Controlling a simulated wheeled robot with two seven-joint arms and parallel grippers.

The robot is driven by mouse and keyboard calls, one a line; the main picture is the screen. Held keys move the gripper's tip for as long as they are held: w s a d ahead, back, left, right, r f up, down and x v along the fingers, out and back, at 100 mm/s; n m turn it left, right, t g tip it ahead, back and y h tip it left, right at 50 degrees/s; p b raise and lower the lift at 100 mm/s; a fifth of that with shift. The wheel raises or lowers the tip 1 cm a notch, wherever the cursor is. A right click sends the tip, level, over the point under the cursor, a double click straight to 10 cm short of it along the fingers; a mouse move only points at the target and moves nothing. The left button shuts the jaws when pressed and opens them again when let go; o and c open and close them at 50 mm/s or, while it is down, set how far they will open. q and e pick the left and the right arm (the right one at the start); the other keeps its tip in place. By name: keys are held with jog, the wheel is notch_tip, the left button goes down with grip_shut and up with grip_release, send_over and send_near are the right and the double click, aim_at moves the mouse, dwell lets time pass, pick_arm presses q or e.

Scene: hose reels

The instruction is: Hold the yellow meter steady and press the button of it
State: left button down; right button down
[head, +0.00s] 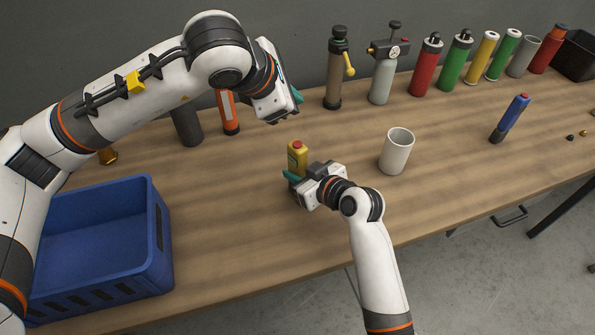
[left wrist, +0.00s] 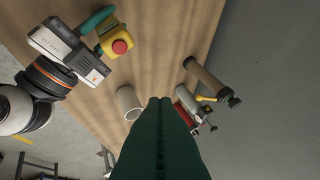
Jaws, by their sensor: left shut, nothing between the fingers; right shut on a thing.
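The yellow meter (head: 297,157) stands upright on the wooden table, with a red button (head: 297,144) on its top. It also shows in the left wrist view (left wrist: 113,38), with the round red button facing the camera. My right gripper (head: 291,177) is shut on the meter's lower part; its green fingers partly hide it. My left gripper (head: 298,96) is above and behind the meter, apart from it. Its green fingers (left wrist: 160,115) are shut with nothing between them in the left wrist view.
A blue crate (head: 158,235) stands at the left. Several cylinders and a hand pump (head: 335,75) line the back edge. The table around the meter is clear.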

aim_at(294, 149)
pick_arm(q)
jog(key=shift+t, duration=0.3)
jog(key=shift+s+d+f, duration=0.1)
jog(key=shift+d+f, duration=0.05)
jog(key=shift+f, duration=4.1)
jog(key=shift+f, duration=0.1)
jog(key=shift+f, duration=0.3)
jog(key=shift+f, duration=0.15)
jog(key=shift+r, duration=0.6)
